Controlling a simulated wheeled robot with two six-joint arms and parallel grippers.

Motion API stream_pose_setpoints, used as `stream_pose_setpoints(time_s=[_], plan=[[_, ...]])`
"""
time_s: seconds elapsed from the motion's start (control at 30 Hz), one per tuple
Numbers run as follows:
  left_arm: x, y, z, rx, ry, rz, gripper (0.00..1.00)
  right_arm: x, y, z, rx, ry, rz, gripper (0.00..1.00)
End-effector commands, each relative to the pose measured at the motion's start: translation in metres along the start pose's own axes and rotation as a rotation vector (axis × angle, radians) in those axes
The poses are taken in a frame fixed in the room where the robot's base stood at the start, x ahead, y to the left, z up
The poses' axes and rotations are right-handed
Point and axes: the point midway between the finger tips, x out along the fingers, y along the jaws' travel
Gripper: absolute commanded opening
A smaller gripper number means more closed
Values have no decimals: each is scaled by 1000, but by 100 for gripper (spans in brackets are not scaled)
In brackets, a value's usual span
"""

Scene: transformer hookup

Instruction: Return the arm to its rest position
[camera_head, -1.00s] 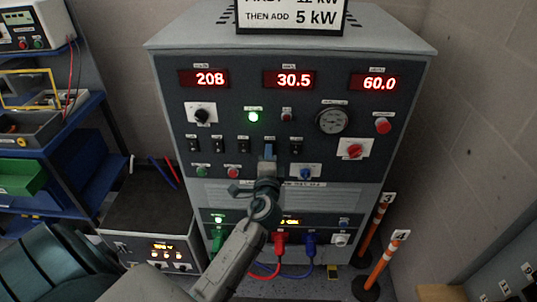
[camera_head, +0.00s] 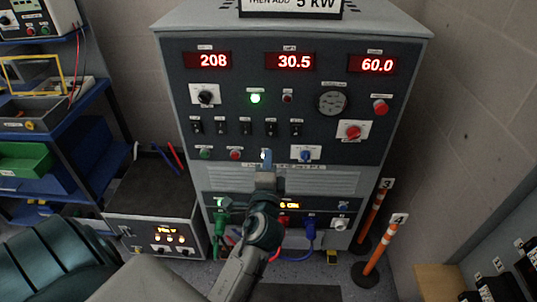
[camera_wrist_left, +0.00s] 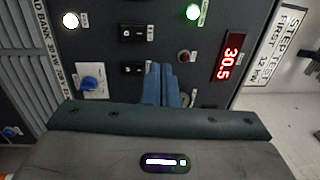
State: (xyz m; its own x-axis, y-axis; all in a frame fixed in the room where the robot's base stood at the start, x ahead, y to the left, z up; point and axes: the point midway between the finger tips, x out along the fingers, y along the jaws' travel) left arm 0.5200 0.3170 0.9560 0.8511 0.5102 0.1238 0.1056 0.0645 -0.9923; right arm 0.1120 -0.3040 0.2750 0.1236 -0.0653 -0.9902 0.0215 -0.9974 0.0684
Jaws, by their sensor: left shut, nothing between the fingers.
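My left gripper (camera_head: 266,159) is in front of the load bank panel (camera_head: 350,155), just below the row of black switches (camera_head: 246,128). Its blue fingers are together and empty; they also show in the left wrist view (camera_wrist_left: 161,84), pointing at the panel. From the head view I cannot tell the exact gap between fingertips and panel. My left arm reaches up from the bottom edge and hides part of the lower panel. My right gripper is not in view.
Red, blue and green plugs with cables sit low on the panel, the blue one (camera_head: 309,228) clear of my arm. Orange posts (camera_head: 377,253) stand at the right. A grey power box (camera_head: 157,220) and blue shelving (camera_head: 75,140) stand at the left.

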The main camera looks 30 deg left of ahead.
Motion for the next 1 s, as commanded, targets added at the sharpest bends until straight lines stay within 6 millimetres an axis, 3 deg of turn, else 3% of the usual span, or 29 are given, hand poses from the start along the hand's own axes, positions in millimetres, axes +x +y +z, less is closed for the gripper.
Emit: stream_pose_setpoints(time_s=[0.3, 0.67, 0.77, 0.83, 0.97, 1.0], plan=[[-3, -1, 0, 0, 0, -1, 0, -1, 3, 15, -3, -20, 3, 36], [-2, 4, -1, -2, 5, 8, 0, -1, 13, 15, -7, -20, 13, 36], [-1, 30, -8, -19, 29, 58, 0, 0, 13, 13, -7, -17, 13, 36], [-1, 66, -16, -46, 57, 125, 0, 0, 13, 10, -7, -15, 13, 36], [-12, 160, -30, -125, 109, 308, 0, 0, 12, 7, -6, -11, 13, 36], [-19, 190, -32, -153, 117, 370, 0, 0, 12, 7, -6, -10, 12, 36]])
